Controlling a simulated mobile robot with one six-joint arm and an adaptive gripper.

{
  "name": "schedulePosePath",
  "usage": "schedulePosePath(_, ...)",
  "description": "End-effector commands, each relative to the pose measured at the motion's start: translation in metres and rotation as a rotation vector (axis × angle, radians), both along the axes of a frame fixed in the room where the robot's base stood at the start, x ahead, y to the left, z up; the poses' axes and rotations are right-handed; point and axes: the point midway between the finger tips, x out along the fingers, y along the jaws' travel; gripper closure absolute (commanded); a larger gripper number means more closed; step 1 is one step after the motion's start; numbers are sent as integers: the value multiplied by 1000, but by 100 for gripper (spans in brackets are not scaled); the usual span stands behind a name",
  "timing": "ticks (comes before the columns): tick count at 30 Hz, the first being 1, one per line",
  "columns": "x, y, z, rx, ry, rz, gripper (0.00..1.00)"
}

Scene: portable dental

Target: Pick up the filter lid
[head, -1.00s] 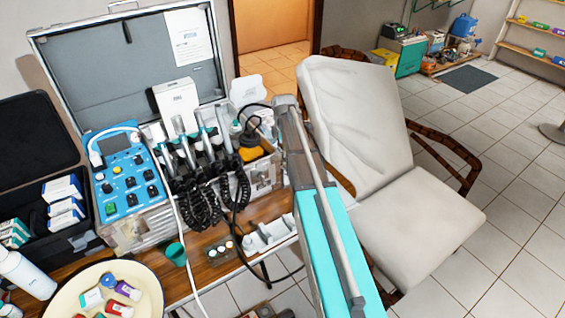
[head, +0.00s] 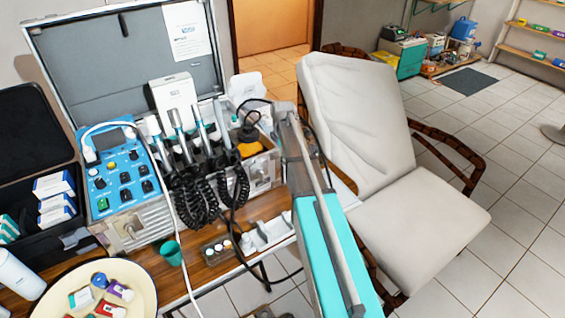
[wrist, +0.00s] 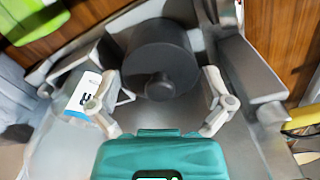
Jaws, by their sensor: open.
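A dark, round lid with a small knob, which looks like the filter lid (wrist: 160,62), lies in the upper middle of the wrist view. My gripper (wrist: 160,101) is open, with its pale fingers apart on the left and right of the lid. The lid's knob points toward the wrist camera. I cannot tell whether the fingers touch it, and nothing appears gripped. In the head view my teal arm reaches toward the right end of the equipment case, and my fingers cannot be made out there. I cannot identify the lid for sure in that view.
A blue control panel (head: 122,180) and several coiled black hoses fill the open case. An orange-yellow item (head: 250,149) stands at its right end. A green cup (head: 171,252) and a round tray (head: 143,285) are in front. A white chair (head: 420,215) stands right of my arm.

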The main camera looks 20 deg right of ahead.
Motion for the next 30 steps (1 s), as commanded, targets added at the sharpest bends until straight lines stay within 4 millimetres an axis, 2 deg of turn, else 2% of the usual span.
schedulePosePath(3,0,0,-5,0,0,0,0)
schedulePosePath(22,0,0,-5,0,0,0,0)
schedulePosePath(27,0,0,-5,0,0,-1,32)
schedulePosePath(29,0,0,-5,0,0,-1,43)
schedulePosePath(30,0,0,-5,0,0,-1,45)
